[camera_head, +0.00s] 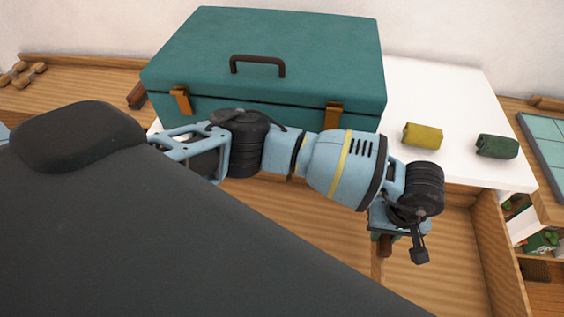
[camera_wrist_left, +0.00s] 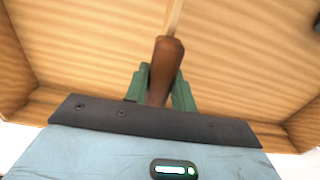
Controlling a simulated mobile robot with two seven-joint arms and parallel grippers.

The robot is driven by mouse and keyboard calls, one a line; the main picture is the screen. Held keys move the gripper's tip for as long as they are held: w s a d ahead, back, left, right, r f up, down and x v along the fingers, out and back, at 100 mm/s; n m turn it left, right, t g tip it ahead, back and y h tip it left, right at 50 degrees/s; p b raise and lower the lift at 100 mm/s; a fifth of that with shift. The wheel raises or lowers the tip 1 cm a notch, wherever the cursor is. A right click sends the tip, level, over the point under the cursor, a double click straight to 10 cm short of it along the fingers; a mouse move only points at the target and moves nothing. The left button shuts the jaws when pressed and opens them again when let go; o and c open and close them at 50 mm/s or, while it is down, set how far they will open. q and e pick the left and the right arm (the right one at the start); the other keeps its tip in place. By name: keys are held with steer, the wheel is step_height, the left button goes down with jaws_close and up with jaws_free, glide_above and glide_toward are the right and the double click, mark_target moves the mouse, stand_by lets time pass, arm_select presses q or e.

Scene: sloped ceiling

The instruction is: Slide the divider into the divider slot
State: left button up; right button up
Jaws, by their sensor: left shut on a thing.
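My left gripper (camera_head: 384,238) reaches over the open wooden drawer (camera_head: 455,262) and points down into it. Its green fingers also show in the left wrist view (camera_wrist_left: 165,88), shut on a dark brown handle (camera_wrist_left: 166,62). A thin pale wooden strip (camera_wrist_left: 174,16), apparently the divider, extends from the handle across the drawer interior. In the head view the handle (camera_head: 384,247) shows just below the fingers, with the pale strip (camera_head: 376,270) beneath it. I cannot make out the divider slot, or whether the strip sits in it. My right gripper is not in view.
A closed teal case (camera_head: 262,60) with a brown handle stands on the white top (camera_head: 445,100) behind my arm. A yellow roll (camera_head: 422,136) and a green roll (camera_head: 497,146) lie to its right. The drawer's right wall (camera_head: 498,250) stands beside the gripper.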

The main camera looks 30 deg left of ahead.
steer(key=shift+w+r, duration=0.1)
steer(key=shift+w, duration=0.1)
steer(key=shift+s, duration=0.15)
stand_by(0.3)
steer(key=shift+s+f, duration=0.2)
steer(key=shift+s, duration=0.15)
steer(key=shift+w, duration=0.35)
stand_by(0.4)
arm_select(q)
steer(key=shift+f, duration=0.25)
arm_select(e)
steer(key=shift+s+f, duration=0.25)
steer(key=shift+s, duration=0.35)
arm_select(q)
steer(key=shift+f+b, duration=0.15)
steer(key=shift+b, duration=0.2)
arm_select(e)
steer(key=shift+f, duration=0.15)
